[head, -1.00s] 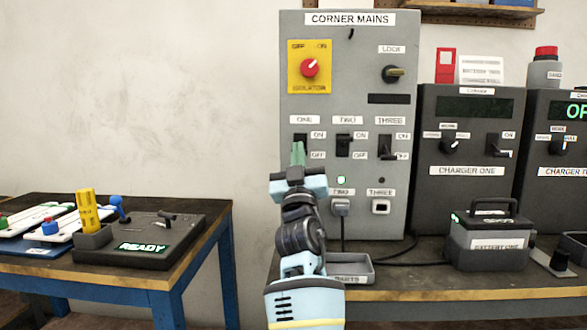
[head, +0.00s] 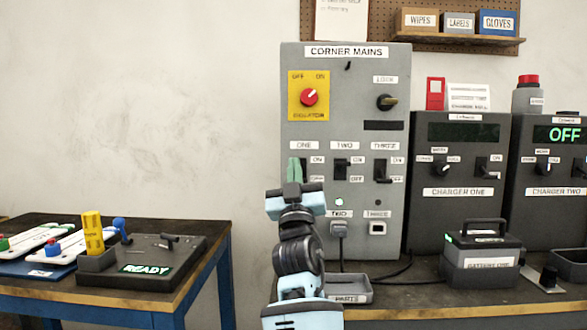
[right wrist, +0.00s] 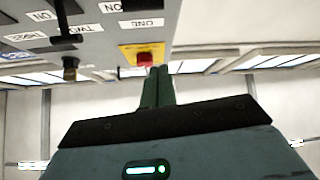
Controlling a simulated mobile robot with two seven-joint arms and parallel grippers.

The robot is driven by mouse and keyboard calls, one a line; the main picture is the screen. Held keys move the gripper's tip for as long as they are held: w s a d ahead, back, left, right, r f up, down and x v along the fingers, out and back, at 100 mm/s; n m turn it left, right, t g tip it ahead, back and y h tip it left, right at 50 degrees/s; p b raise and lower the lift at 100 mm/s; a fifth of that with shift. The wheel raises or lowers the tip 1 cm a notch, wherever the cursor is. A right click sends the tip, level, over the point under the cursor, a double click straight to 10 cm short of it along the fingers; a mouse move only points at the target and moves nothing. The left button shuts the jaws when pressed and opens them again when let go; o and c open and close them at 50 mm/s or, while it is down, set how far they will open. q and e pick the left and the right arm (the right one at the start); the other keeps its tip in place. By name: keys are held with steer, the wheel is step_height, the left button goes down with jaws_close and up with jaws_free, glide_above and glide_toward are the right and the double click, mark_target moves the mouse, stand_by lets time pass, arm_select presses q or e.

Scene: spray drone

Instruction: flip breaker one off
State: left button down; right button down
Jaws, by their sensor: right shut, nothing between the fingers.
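The grey Corner Mains panel (head: 346,60) stands upright on the bench. Breaker one (head: 304,169), under its ONE label, is mostly covered by my right gripper (head: 294,168), and I cannot tell its lever position. The green fingers are together and empty, pointing up in front of that switch; contact cannot be judged. In the right wrist view the fingers (right wrist: 157,85) show near the upside-down ONE label (right wrist: 140,23). Breaker two (head: 341,169) and breaker three (head: 380,171) are uncovered to the right. My left gripper is out of view.
A red isolator knob (head: 309,97) and a lock switch (head: 387,102) sit above the breakers. A parts tray (head: 357,290) lies below the panel. Charger one (head: 458,205) and a battery (head: 481,262) stand to the right. A side table with a READY console (head: 146,268) is left.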

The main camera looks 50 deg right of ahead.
steer(key=s+a+f+b, duration=0.1)
steer(key=s+a+f, duration=0.1)
steer(key=f, duration=0.6)
steer(key=shift+s+a+b, duration=0.35)
steer(key=shift+s+a, duration=0.05)
steer(key=shift+s, duration=0.25)
steer(key=shift+f, duration=0.15)
